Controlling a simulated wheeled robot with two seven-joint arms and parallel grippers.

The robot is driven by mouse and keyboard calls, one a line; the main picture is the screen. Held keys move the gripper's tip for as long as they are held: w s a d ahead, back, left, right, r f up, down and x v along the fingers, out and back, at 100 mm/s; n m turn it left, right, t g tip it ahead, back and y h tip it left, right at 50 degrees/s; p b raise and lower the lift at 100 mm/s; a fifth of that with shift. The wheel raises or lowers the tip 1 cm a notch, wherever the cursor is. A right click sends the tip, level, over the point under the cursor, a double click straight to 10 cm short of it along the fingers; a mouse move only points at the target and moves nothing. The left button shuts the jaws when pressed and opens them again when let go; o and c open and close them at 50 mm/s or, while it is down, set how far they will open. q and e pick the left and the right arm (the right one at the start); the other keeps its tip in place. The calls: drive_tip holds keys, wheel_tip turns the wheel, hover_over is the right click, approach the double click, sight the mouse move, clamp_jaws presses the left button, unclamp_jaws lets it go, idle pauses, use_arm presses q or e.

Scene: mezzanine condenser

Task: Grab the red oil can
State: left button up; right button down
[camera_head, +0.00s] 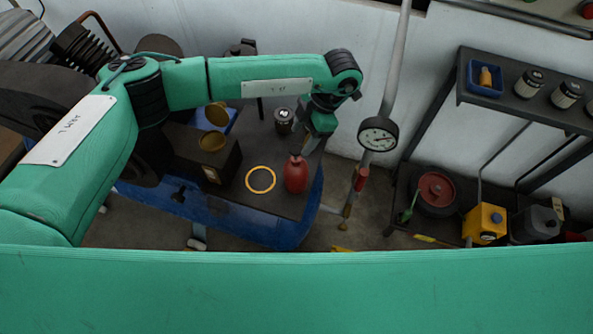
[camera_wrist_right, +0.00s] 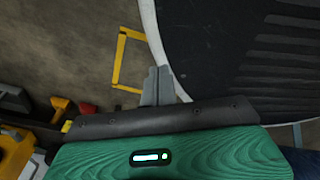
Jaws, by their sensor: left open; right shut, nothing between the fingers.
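The red oil can (camera_head: 296,174) stands upright on a dark bench top, near its right front corner. A yellow ring (camera_head: 260,180) lies flat just left of it. My left gripper (camera_head: 308,148) points down right above the can, its fingers close to the can's top. It is open; I cannot tell whether the fingers touch the can or stand around its neck. My right gripper (camera_wrist_right: 158,78) shows in the right wrist view with its grey fingers together and nothing between them. The can does not show in that view.
A dark box with a round gold lid (camera_head: 212,141) and a dark canister (camera_head: 284,120) share the bench. A pipe with a pressure gauge (camera_head: 378,134) rises just right of my left wrist. A shelf on the right holds a blue tray (camera_head: 485,80) and several jars.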

sight(298, 148)
use_arm(q)
drive_tip(key=shift+s+a+f, duration=0.15)
drive_tip(key=shift+s+f, duration=0.05)
drive_tip(key=shift+f, duration=0.25)
drive_tip(key=shift+p+x, duration=0.85)
drive_tip(key=shift+x, duration=0.2)
drive_tip(key=shift+d+x, duration=0.2)
drive_tip(key=shift+x, duration=1.2)
clamp_jaws()
use_arm(e)
drive_tip(key=shift+s+d+r, duration=0.1)
drive_tip(key=shift+s+r, duration=0.25)
drive_tip(key=shift+s, duration=0.25)
drive_tip(key=shift+s+r, duration=0.3)
drive_tip(key=shift+s, duration=0.3)
